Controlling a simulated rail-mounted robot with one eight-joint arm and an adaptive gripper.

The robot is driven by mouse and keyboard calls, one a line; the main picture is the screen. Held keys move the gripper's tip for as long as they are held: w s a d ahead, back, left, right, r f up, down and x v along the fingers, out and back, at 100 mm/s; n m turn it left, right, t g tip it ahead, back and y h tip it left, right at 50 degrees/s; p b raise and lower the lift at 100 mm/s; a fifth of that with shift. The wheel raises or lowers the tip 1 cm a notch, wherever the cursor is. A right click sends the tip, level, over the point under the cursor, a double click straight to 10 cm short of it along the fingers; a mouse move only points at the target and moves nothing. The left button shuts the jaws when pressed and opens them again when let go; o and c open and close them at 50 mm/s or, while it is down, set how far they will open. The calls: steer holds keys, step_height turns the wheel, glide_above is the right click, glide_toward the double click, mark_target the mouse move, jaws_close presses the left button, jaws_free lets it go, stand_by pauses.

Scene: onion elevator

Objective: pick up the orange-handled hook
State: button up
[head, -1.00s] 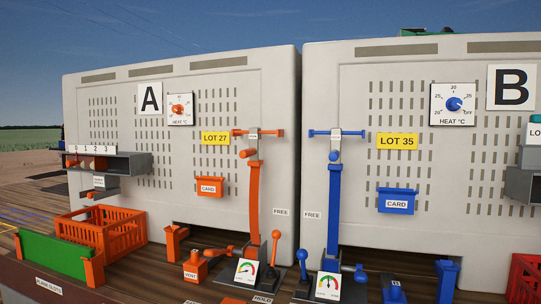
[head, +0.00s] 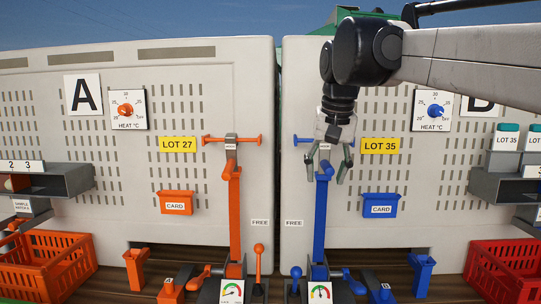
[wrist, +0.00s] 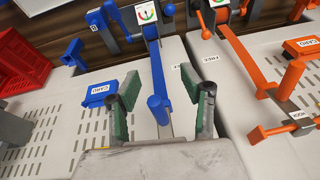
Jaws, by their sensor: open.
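The orange-handled hook (head: 231,139) appears to be the orange crossbar with a pale middle at the top of the orange upright lever (head: 235,210), left of the gap between the cabinets. In the wrist view its label area shows at the right (wrist: 300,115), partly cut off. My gripper (head: 330,166) is open and empty, in front of the right cabinet near the top of the blue lever (head: 321,220). In the wrist view, my fingers (wrist: 165,100) straddle the blue lever's line, with a blue peg (wrist: 157,104) between them. The orange hook is outside the fingers.
The blue crossbar is partly hidden behind my gripper. Card boxes, orange (head: 177,203) and blue (head: 380,206), stick out from the cabinets. An orange crate (head: 50,262) and a red crate (head: 503,270) stand low at either side. Gauges and small levers stand below.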

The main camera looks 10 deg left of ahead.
steer(key=w+a+r+g+p, duration=0.1)
steer(key=w+a+r+p, duration=0.55)
steer(key=a, duration=0.55)
step_height(320, 180, up, 3)
steer(key=g+h+p, duration=0.1)
steer(key=g+p, duration=0.1)
steer(key=p, duration=0.2)
glide_above(227, 169)
steer(key=shift+n, duration=0.4)
step_height(227, 169, down, 6)
steer(key=b, duration=0.6)
steer(key=shift+d, duration=0.15)
steer(key=shift+f, duration=3.7)
steer(key=shift+c, duration=0.5)
jaws_close()
